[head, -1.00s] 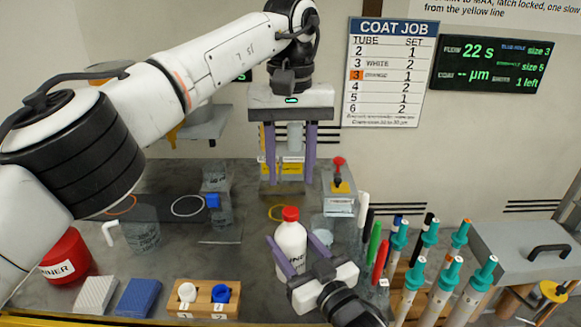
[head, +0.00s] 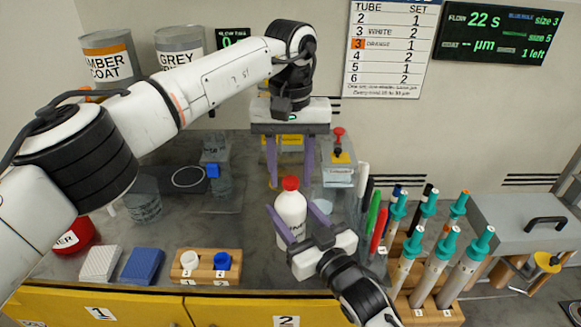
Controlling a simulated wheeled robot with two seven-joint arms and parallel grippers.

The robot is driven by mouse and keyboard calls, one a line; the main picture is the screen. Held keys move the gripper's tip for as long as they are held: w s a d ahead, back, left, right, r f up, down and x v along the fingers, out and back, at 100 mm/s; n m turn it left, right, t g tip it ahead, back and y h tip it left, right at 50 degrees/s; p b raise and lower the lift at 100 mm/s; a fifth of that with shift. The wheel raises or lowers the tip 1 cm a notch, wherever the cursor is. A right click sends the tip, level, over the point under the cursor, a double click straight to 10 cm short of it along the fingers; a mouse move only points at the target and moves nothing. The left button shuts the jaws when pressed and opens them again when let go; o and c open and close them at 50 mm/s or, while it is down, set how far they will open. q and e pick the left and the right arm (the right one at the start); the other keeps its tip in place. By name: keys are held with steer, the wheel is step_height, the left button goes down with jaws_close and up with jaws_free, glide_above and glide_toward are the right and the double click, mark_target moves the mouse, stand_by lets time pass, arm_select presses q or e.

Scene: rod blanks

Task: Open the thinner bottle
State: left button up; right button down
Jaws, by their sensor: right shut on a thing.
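The thinner bottle (head: 289,224) is white with a red cap (head: 291,184) and a partly hidden label. It stands upright on the grey bench near the middle of the head view, and the cap is on it. My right gripper (head: 290,206) is shut on the bottle's body from the front right, one purple finger on each side. My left gripper (head: 289,180) points down from above and is open. Its two fingertips appear on either side of the cap with gaps showing. Whether they are level with it in depth I cannot tell.
Right of the bottle stand pens and a rack of teal-topped tubes (head: 447,245). A clear container with a red-knobbed device (head: 340,160) is behind it. A wooden block (head: 205,271) with white and blue caps is at the front left. A red tin (head: 72,238) is far left.

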arm_select(q)
jaws_close()
steer(key=n, duration=2.3)
steer(key=shift+r, duration=0.1)
steer(key=n, duration=3.1)
steer(key=shift+r, duration=0.1)
